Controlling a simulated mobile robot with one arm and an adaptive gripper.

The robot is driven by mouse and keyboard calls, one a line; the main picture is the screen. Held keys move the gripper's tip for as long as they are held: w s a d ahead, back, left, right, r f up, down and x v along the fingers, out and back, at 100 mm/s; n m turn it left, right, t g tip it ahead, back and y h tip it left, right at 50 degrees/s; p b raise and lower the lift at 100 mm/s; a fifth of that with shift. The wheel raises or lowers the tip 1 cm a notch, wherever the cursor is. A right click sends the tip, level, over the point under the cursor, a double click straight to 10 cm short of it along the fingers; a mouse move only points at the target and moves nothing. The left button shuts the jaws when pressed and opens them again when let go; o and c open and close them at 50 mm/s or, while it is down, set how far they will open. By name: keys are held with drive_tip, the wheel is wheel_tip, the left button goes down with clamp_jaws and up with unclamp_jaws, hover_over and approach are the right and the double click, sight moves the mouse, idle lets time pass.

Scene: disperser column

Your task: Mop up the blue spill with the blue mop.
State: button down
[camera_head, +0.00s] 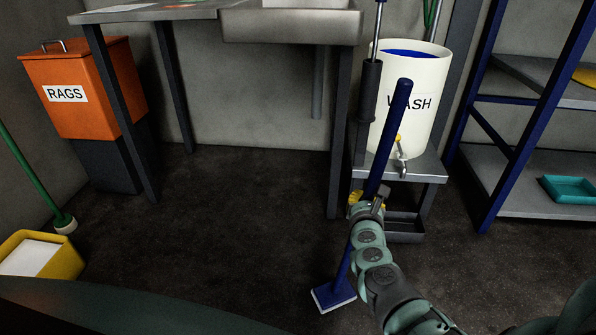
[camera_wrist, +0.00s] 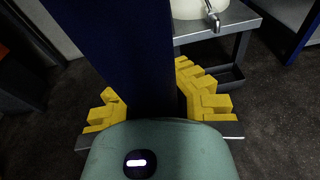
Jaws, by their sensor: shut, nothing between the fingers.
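The blue mop (camera_head: 388,140) stands tilted, its handle leaning up to the right and its flat blue head (camera_head: 334,294) low at the floor. My gripper (camera_head: 357,198) is at the middle of the handle. In the wrist view the handle (camera_wrist: 110,45) fills the upper middle, close to the camera, with yellow fingers (camera_wrist: 155,103) showing on both sides. The gripper is shut with nothing gripped; the handle hides the fingertips. I cannot tell whether the handle touches the fingers. No blue spill shows in either view.
A white WASH drum (camera_head: 426,85) with a tap stands on a grey stand (camera_head: 425,168). A blue-framed shelf (camera_head: 515,185) is at right, a table (camera_head: 290,27) behind. An orange RAGS bin (camera_head: 105,100) and yellow bucket (camera_head: 65,257) are at left. The middle floor is clear.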

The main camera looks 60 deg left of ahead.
drive_tip(key=shift+w+d+f, duration=0.2)
drive_tip(key=shift+w+d, duration=0.7)
drive_tip(key=shift+w, duration=0.1)
drive_tip(key=shift+w+d, duration=0.1)
drive_tip(key=shift+w+d+f+b, duration=0.1)
drive_tip(key=shift+w+d+b, duration=0.4)
drive_tip(key=shift+w+d, duration=0.5)
drive_tip(key=shift+a, duration=0.15)
drive_tip(key=shift+r+p, duration=2.5)
drive_tip(key=shift+r, duration=0.1)
